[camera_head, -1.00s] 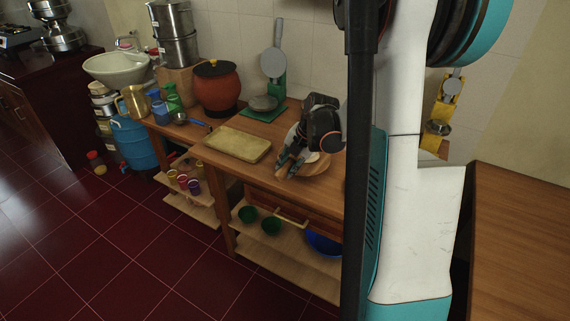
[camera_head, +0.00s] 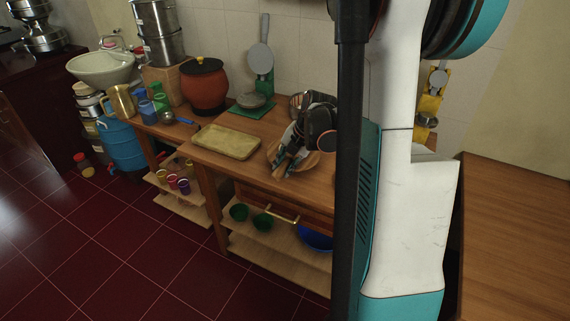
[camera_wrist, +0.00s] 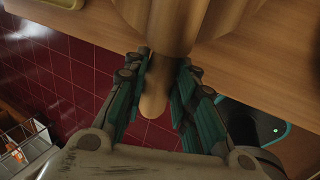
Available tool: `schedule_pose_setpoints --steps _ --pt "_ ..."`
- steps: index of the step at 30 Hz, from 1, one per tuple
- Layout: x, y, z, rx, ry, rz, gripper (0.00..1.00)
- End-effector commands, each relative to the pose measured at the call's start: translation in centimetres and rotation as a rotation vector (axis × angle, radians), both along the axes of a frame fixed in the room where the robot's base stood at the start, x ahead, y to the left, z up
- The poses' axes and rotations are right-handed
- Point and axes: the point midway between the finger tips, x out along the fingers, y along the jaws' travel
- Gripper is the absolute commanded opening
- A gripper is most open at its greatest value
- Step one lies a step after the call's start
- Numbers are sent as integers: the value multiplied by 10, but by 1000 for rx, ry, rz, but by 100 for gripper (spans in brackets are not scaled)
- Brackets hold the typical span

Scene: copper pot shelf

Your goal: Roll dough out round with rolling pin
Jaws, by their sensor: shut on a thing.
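In the wrist view, my gripper (camera_wrist: 158,95) has its teal fingers on both sides of the narrow wooden handle (camera_wrist: 155,88) of the rolling pin. The thick pin body (camera_wrist: 172,18) reaches toward the top edge. In the head view, my gripper (camera_head: 284,164) points down over the round wooden board (camera_head: 315,163) near the table's front edge. The gripper hides much of the board, and the pin is hard to make out there. I cannot clearly see the dough in either current view.
A shallow yellowish tray (camera_head: 225,142) lies left of the board on the wooden table (camera_head: 210,165). A flat round press (camera_head: 251,101) on a green base and a steel bowl (camera_head: 298,101) stand behind. Green bowls (camera_head: 261,222) sit on the shelf below.

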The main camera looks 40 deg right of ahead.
Motion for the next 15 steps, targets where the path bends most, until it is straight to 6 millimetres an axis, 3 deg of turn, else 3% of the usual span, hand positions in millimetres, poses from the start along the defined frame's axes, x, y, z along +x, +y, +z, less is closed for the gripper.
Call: schedule_pose_setpoints --steps 15 --pt "0 0 47 -1 -1 1 1"
